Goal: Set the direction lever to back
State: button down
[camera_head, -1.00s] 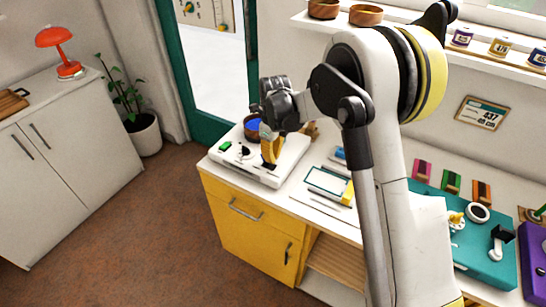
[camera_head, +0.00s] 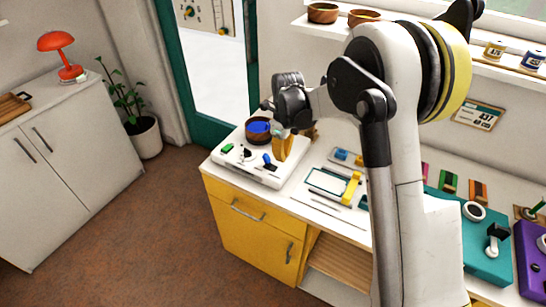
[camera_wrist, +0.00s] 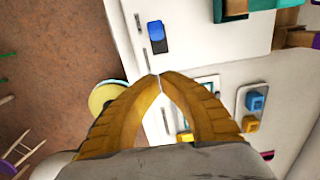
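A white control box (camera_head: 240,171) stands on the left end of the counter. A blue lever (camera_head: 268,160) sits on its right part, and in the wrist view a blue handle (camera_wrist: 155,31) stands by a dark slot. A green lever (camera_head: 227,148) and a small black stick (camera_head: 246,153) are to the left of the blue lever. I see no label that tells which is the direction lever. My gripper (camera_wrist: 158,75) has its ochre fingertips together with nothing visible between them. In the head view my gripper (camera_head: 281,157) is just right of the blue lever, apparently apart from it.
A bowl with blue contents (camera_head: 259,130) is behind the box. A board with a yellow slider (camera_head: 351,188) lies to the right, then a teal box (camera_head: 483,256) and a purple box (camera_head: 533,262). Yellow drawers (camera_head: 245,225) are below.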

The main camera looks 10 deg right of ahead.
notch_tip(320, 180, up, 10)
jog(key=a+p, duration=0.1)
jog(key=p, duration=0.2)
jog(key=shift+w, duration=0.3)
jog(key=shift+r, duration=0.1)
jog(key=s+d+r+n+t+b, duration=0.1)
jog(key=s+d+r+n+t, duration=0.1)
jog(key=s+r+n, duration=0.4)
jog(key=s+d+r+n+t+b, duration=0.1)
jog(key=s+d+r+n, duration=0.1)
jog(key=s+r+n, duration=0.35)
jog(key=s+d+f+n+t+b, duration=0.1)
jog(key=s+f+n+t, duration=0.1)
jog(key=s+n, duration=0.5)
jog(key=s+d+f+n+t+b, duration=0.1)
jog(key=s+d+f+n+t, duration=0.1)
jog(key=s+n, duration=0.5)
jog(key=s+f, duration=0.1)
jog(key=s, duration=0.2)
jog(key=shift+s+f, duration=0.25)
jog(key=shift+f, duration=0.1)
